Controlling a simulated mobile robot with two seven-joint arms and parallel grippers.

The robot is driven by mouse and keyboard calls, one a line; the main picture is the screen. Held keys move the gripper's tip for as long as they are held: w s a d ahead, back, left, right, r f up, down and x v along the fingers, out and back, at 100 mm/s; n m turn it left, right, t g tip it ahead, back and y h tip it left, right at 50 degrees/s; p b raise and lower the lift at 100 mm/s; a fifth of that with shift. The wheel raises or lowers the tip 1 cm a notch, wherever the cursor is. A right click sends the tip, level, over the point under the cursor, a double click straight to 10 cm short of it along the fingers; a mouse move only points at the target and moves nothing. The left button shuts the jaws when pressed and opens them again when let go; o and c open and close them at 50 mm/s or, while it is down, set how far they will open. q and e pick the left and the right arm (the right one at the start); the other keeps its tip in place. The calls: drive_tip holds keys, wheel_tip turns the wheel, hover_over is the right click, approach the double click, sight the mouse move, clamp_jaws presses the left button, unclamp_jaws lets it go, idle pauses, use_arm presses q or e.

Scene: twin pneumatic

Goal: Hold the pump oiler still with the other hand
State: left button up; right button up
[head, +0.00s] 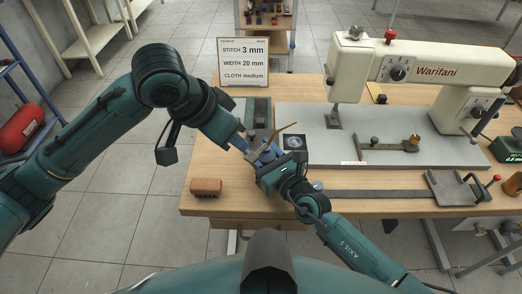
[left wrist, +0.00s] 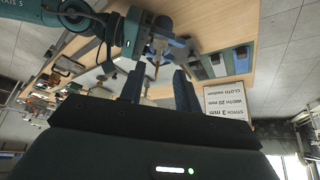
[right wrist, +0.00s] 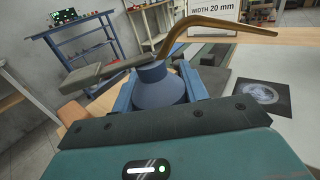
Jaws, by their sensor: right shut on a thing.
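The pump oiler, a blue cone-shaped can (right wrist: 160,88) with a bent brass spout (right wrist: 215,27) and a grey lever (right wrist: 103,66), stands between the fingers of my right gripper (right wrist: 160,95). In the head view my right gripper (head: 268,164) is shut on the oiler over the front of the table, and the brass spout (head: 284,130) points up and right. My left gripper (head: 241,143) is close by on the left. In the left wrist view its fingers (left wrist: 159,78) are apart and empty, with the oiler (left wrist: 160,43) beyond their tips.
A sewing machine (head: 425,70) stands on a grey plate on the wooden table (head: 225,185). A sign (head: 241,63) stands at the back left. A brown block (head: 206,187) lies at the front left. A square picture card (head: 295,142) lies beside the right gripper.

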use_arm(q)
clamp_jaws()
idle(1.5)
